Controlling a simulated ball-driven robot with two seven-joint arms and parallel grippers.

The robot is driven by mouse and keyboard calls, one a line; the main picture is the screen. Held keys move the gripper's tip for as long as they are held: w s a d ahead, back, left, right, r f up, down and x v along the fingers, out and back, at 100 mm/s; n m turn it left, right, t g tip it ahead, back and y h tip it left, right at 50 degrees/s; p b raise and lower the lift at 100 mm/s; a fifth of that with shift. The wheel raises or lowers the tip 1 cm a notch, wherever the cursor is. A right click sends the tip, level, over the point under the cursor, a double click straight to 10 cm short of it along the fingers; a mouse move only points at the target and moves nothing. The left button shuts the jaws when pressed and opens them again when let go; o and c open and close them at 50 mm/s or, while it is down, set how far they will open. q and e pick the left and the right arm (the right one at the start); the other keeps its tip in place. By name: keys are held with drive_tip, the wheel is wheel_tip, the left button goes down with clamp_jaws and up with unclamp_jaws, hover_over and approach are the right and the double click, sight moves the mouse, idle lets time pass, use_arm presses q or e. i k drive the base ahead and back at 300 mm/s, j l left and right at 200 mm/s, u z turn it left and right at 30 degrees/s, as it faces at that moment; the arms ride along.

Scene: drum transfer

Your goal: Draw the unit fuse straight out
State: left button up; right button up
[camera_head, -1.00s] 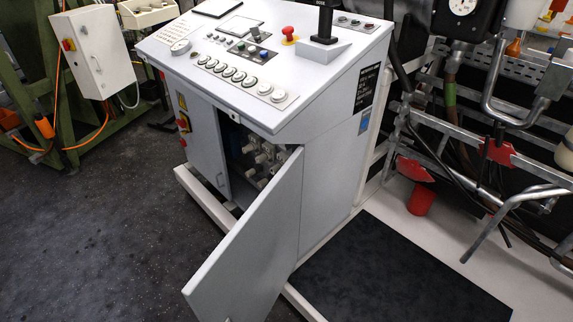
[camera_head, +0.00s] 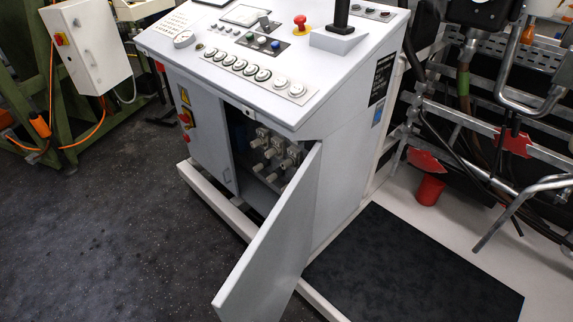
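A grey control cabinet (camera_head: 345,165) stands in the middle, with a sloped panel of gauges and buttons on top. Its right front door (camera_head: 270,240) is swung open towards me. Inside the opening, several pale fuse-like fittings (camera_head: 272,152) sit in a cluster, partly hidden behind the door's edge. I cannot tell which of them is the unit fuse. Neither of my grippers is in view.
A black mat (camera_head: 410,265) lies at the right. Dark floor (camera_head: 110,230) is clear at the front left. Pipes and a red cylinder (camera_head: 429,190) stand at the right.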

sight(285, 164)
drive_tip(key=j+z, duration=0.15)
drive_tip(key=j, duration=0.35)
drive_tip(key=k+j+z, duration=0.1)
drive_tip(key=j, duration=0.35)
drive_tip(key=j+z, duration=0.15)
drive_tip(key=j, duration=0.35)
drive_tip(key=k+j+z, duration=0.15)
drive_tip(key=j, duration=0.3)
drive_tip(key=i+j+z, duration=0.2)
drive_tip(key=j, duration=0.2)
drive_tip(key=i+j+z, duration=0.2)
drive_tip(key=j, duration=0.25)
drive_tip(key=j+z, duration=0.2)
drive_tip(key=j, duration=0.25)
drive_tip(key=i+j+z, duration=0.2)
drive_tip(key=j, duration=0.25)
drive_tip(key=j+z, duration=0.2)
drive_tip(key=j, duration=0.3)
drive_tip(key=i+j+z, duration=0.1)
drive_tip(key=j, duration=0.3)
drive_tip(key=i+j+z, duration=0.15)
drive_tip(key=j, duration=0.25)
drive_tip(key=i+j+z, duration=0.1)
drive_tip(key=j, duration=0.35)
drive_tip(key=i+j+z, duration=0.15)
drive_tip(key=j, duration=0.3)
drive_tip(key=i+j+z, duration=0.1)
drive_tip(key=j, duration=0.35)
drive_tip(key=i, duration=0.05)
